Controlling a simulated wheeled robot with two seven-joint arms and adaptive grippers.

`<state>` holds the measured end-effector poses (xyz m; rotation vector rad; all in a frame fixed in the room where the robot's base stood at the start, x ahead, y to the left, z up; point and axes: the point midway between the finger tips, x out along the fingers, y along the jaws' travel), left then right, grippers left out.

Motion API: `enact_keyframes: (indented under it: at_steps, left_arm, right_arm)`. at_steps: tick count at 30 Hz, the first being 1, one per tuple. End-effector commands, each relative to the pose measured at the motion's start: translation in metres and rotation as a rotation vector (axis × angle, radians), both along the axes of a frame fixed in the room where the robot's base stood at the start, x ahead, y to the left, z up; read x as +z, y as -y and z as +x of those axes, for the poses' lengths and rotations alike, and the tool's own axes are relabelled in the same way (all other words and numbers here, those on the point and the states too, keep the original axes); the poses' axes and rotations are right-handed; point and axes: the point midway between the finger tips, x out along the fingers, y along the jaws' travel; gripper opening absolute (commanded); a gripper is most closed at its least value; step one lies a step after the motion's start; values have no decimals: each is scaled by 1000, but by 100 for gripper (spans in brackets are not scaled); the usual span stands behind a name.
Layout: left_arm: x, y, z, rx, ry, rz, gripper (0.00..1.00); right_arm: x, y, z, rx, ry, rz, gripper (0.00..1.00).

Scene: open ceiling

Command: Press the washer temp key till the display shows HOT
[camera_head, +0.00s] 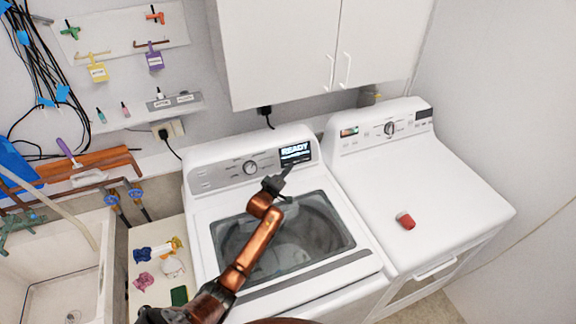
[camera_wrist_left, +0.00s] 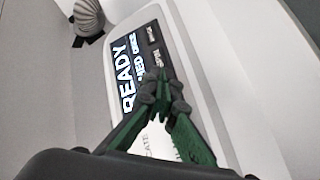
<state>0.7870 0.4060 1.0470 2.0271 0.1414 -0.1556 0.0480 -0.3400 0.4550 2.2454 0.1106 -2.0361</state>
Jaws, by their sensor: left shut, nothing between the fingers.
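The display reads READY, with smaller text below that I cannot read surely. In the left wrist view the display (camera_wrist_left: 121,92) appears turned sideways, with small labels beside the text; I cannot tell which is the temp key. My left gripper (camera_head: 287,172) is shut and empty, just in front of the panel below the display. Its green fingertips (camera_wrist_left: 162,92) overlap the display's edge in the wrist view; contact is unclear. My right gripper is not in view.
A dryer (camera_head: 450,185) stands right of the washer with a red object (camera_head: 405,221) on top. White cabinets (camera_head: 285,50) hang above.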

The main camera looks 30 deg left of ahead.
Motion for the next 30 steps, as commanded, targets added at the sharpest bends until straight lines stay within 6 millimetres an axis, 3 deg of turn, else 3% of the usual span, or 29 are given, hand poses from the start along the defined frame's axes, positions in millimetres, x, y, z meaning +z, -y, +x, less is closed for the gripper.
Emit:
enact_keyframes:
  at_steps: [15,30]
  left_arm:
    - [18,31,-28,0,0,-1,0]
    - [17,35,-31,0,0,0,0]
  right_arm:
    - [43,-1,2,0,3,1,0]
    - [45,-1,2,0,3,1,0]
